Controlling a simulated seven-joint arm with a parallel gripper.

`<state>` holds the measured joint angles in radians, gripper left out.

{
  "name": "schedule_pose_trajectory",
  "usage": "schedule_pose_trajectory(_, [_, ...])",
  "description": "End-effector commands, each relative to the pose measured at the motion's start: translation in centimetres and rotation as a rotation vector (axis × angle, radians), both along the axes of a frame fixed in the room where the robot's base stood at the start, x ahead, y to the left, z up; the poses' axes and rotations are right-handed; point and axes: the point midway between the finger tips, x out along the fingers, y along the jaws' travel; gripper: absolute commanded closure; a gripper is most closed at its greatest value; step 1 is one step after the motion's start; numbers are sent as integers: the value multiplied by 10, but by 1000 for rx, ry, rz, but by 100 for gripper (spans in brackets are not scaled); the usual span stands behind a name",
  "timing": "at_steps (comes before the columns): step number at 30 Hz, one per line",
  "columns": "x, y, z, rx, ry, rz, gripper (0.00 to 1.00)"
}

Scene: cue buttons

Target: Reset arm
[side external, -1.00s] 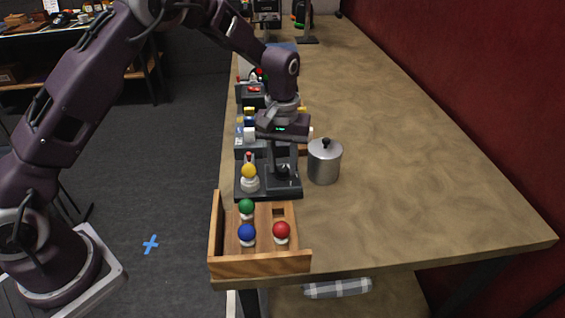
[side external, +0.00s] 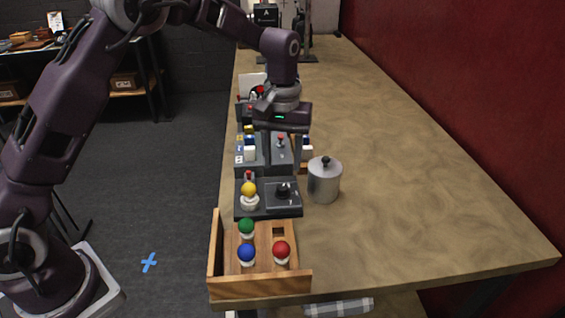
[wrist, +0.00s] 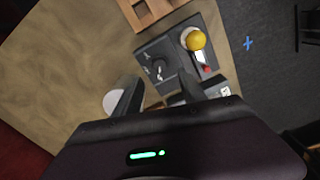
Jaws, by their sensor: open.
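My gripper (side external: 284,160) points down above the row of dark devices on the table, with its fingers apart and nothing between them. In the wrist view my gripper (wrist: 170,95) also shows its two fingers spread. Just in front of it is a dark box (side external: 268,212) with a yellow round button (side external: 249,189) and a black knob (side external: 284,190). The yellow button also shows in the wrist view (wrist: 195,40), with the knob (wrist: 158,68) beside it. What lies directly under the fingertips is partly hidden.
A silver lidded pot (side external: 324,182) stands right of the dark box. A wooden tray (side external: 260,289) at the front holds green (side external: 246,226), blue (side external: 247,252) and red (side external: 281,249) balls. More devices stand behind. The table's right side (side external: 430,190) is clear.

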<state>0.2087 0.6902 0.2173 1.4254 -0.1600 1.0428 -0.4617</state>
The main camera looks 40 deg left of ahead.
Motion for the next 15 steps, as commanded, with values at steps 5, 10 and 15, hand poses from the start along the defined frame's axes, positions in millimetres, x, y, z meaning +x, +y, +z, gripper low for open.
schedule_pose_trajectory(5, [-8, 3, 19, -11, -23, -12, 52])
schedule_pose_trajectory(10, [-83, 17, 111, -50, -159, -127, 52])
schedule_pose_trajectory(15, [-195, 29, 158, -17, -321, -298, 52])
